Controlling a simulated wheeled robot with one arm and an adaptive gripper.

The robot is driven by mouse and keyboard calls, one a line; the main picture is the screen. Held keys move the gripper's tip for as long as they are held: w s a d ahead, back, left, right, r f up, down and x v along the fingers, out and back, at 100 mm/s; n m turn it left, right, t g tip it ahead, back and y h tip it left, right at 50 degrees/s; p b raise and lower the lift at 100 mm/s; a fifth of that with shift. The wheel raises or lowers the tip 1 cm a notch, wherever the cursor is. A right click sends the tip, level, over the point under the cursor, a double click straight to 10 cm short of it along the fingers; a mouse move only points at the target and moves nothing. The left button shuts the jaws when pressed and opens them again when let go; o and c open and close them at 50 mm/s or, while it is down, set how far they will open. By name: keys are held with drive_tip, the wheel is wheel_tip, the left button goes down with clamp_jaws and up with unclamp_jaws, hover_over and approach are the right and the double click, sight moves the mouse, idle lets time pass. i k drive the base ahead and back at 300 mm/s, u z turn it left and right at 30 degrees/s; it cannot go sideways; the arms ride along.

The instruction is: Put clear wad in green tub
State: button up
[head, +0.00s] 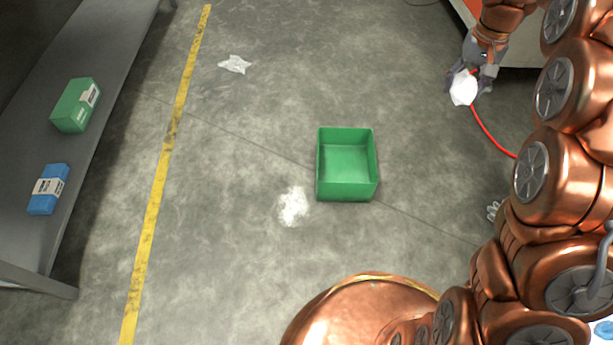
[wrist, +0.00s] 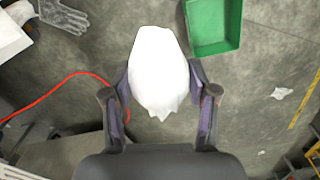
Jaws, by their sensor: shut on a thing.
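The green tub (head: 347,192) stands open and empty on the floor near the middle of the head view. It also shows at the top of the wrist view (wrist: 213,48). My gripper (head: 467,86) is at the upper right of the head view, apart from the tub. In the wrist view my gripper (wrist: 160,92) is shut on a white, opaque-looking wad (wrist: 160,70), held between its fingers. A see-through, crinkled wad (head: 293,206) lies on the floor just left of the tub's near corner. I cannot tell for sure which wad is the clear one.
A small whitish scrap (head: 235,64) lies on the floor at upper left. A pale glove (wrist: 63,15) and a red cable (wrist: 62,80) lie on the floor. A grey bench (head: 100,45) with green and blue boxes stands left, beyond a yellow line. Floor around the tub is mostly clear.

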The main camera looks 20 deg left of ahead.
sight(344, 170)
drive_tip(key=u, duration=0.65)
drive_tip(key=i, duration=0.4)
drive_tip(key=u, duration=0.7)
